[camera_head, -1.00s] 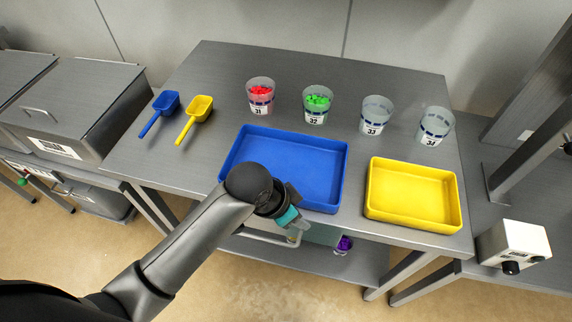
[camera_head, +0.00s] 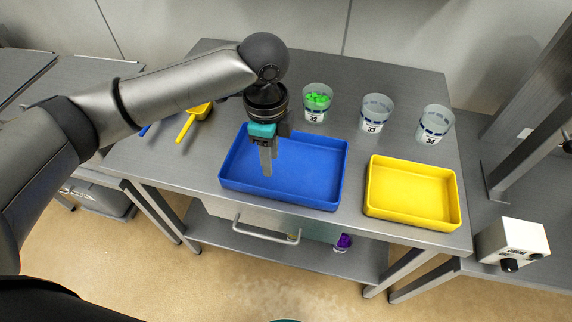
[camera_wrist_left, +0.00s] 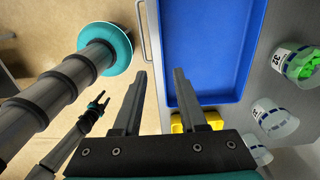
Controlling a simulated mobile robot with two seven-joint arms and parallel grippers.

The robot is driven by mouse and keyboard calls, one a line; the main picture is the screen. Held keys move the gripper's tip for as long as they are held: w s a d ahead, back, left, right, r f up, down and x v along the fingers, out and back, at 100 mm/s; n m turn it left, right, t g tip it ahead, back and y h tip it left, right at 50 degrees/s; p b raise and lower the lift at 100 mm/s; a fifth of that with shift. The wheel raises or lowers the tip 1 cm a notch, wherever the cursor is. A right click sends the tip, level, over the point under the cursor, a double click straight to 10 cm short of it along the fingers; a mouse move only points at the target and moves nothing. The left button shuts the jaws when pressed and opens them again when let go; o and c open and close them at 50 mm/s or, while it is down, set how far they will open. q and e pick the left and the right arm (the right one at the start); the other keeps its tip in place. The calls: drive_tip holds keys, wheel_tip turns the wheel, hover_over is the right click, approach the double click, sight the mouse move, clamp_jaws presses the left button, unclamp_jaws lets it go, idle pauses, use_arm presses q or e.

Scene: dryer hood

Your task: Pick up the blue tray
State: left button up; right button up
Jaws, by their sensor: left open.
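The blue tray (camera_head: 310,190) lies flat and empty on the steel table. It also shows in the left wrist view (camera_wrist_left: 210,50). My left gripper (camera_head: 268,168) points down over the tray's left part in the head view, with its fingers open and empty. In the left wrist view the two fingers (camera_wrist_left: 159,75) are spread apart, beside the tray's edge in the picture. I cannot tell how high the fingertips are above the tray. My right gripper (camera_wrist_left: 101,103) shows small in the left wrist view, away from the table; its jaw opening is unclear.
A yellow tray (camera_head: 412,192) lies right of the blue one. A yellow scoop (camera_head: 190,124) lies left, partly hidden by my arm. A drawer handle (camera_head: 266,233) sticks out below the front edge.

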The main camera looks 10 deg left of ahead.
use_arm(q)
drive_tip(key=b, duration=0.1)
approach(276, 191)
drive_tip(key=f, duration=0.5)
drive_tip(key=shift+s+a+f, duration=0.15)
drive_tip(key=shift+s+a, duration=0.05)
drive_tip(key=shift+a, duration=0.05)
drive_tip(key=shift+w+d+f+b, duration=0.1)
drive_tip(key=shift+f+b, duration=0.2)
drive_tip(key=shift+f, duration=1.05)
drive_tip(key=shift+w+d+f+b, duration=0.1)
drive_tip(key=shift+f+b, duration=0.2)
drive_tip(key=shift+f, duration=1)
drive_tip(key=shift+c, duration=0.2)
clamp_jaws()
